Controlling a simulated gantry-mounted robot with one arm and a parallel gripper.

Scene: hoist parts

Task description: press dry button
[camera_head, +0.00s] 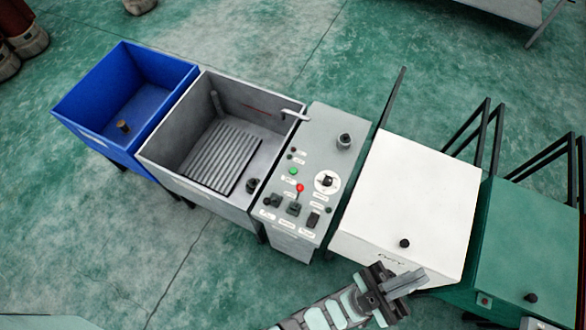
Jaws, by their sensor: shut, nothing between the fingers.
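A grey control panel (318,160) stands in the middle of the row of units. It carries a green button (292,171), a red button (299,187), a round white dial with a dark knob (327,181), and several dark switches along its lower edge, such as one black switch (313,220). Their labels are too small to read, so I cannot tell which is the dry button. My gripper (412,281) is shut and empty. In the picture it is at the lower edge of the white lidded unit, below and right of the panel, apart from the buttons.
A grey sink (156,147) with a ribbed rack and a blue bin (77,84) stand left of the panel. A white unit (408,200) with a black knob and a green unit (530,245) stand right. A dark upright bar (391,97) rises behind the panel's right edge.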

